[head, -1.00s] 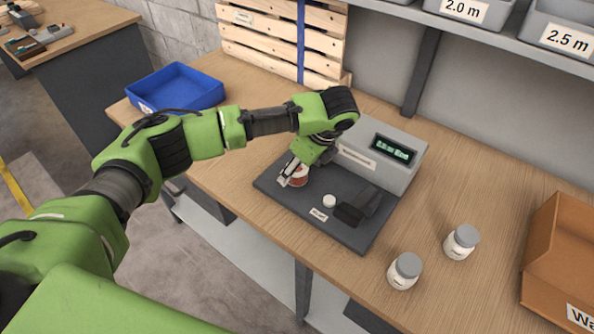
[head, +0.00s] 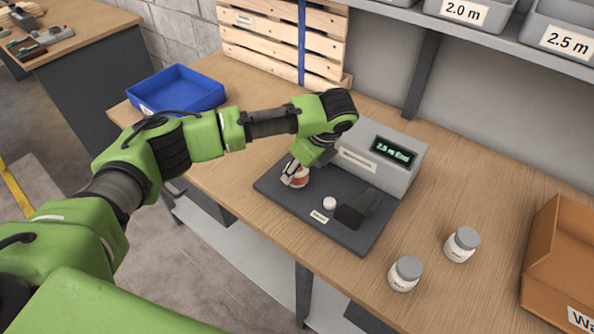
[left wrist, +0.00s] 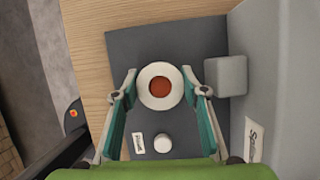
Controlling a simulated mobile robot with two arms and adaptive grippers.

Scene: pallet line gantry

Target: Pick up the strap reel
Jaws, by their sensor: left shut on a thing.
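The strap reel (left wrist: 160,86) is a white ring with an orange-red middle in the left wrist view. It is between the two fingers of my left gripper (left wrist: 160,90), which is shut on it. In the head view my left gripper (head: 292,178) reaches down at the left part of the dark base plate (head: 325,228), and the red and white reel (head: 300,178) shows partly behind a finger. The reel is at or just above the plate; I cannot tell whether it touches. My right gripper is not in view.
A grey device (head: 380,160) with a lit display stands behind the plate. A white button (head: 329,203) and a dark block (head: 355,209) are on the plate. Two white jars (head: 404,274) (head: 461,245), a cardboard box (head: 560,260) and a blue tray (head: 178,90) stand on the bench.

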